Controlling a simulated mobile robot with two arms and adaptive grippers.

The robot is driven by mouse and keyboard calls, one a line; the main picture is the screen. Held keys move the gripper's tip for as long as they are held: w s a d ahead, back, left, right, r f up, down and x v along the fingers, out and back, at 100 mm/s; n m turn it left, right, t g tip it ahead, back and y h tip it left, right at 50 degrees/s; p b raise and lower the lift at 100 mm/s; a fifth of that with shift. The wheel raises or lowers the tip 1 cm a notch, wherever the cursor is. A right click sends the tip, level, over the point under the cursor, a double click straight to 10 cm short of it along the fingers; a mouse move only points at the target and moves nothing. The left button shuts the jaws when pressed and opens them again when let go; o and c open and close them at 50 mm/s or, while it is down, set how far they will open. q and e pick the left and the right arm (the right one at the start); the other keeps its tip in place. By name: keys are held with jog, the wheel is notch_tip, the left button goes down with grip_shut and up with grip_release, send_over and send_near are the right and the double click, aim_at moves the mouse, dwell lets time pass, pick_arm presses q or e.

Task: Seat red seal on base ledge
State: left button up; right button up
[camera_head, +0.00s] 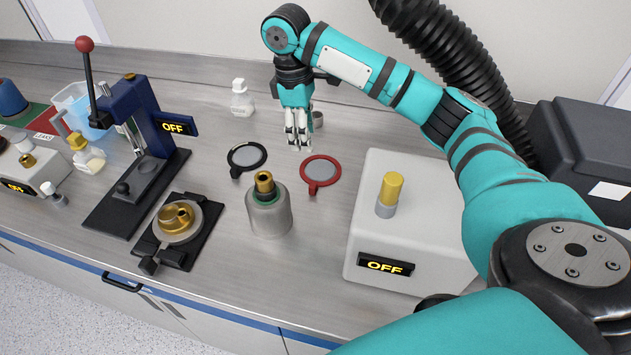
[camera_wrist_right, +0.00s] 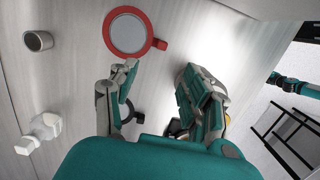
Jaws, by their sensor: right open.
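The red seal (camera_head: 314,187) is a flat red ring with a small tab and a grey middle. It lies on the bench, and in the right wrist view its red rim (camera_wrist_right: 150,38) shows beyond the fingertips. My right gripper (camera_head: 298,138) is open and empty, above the bench to the back left of the seal, apart from it. A round brass part on a grey flange (camera_head: 190,232) sits in a black clamp fixture at the left; it may be the base, but I cannot make out a ledge. My left gripper is not in view.
A black ring (camera_head: 236,171) lies left of the red seal. A metal cylinder (camera_head: 269,218) with a brass top stands in front. A white box (camera_head: 410,220) reading OFF is at right. A lever press (camera_head: 150,120) stands left; a white bottle (camera_head: 241,100) is behind.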

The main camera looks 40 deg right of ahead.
jog(key=p, duration=0.2)
send_over(313, 185)
jog(key=f, duration=0.9)
jog(key=shift+w+a+f, duration=0.1)
jog(key=shift+w+f, duration=0.05)
jog(key=shift+w, duration=0.15)
jog(key=shift+f, duration=0.45)
jog(key=f+p, duration=0.1)
jog(key=f, duration=0.4)
jog(key=shift+s+p, duration=0.2)
jog(key=shift+p, duration=0.15)
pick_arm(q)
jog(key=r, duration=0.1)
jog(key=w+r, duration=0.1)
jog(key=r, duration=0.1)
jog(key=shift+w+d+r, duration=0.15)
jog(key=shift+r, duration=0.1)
pick_arm(e)
jog(key=shift+r, duration=0.15)
grip_shut()
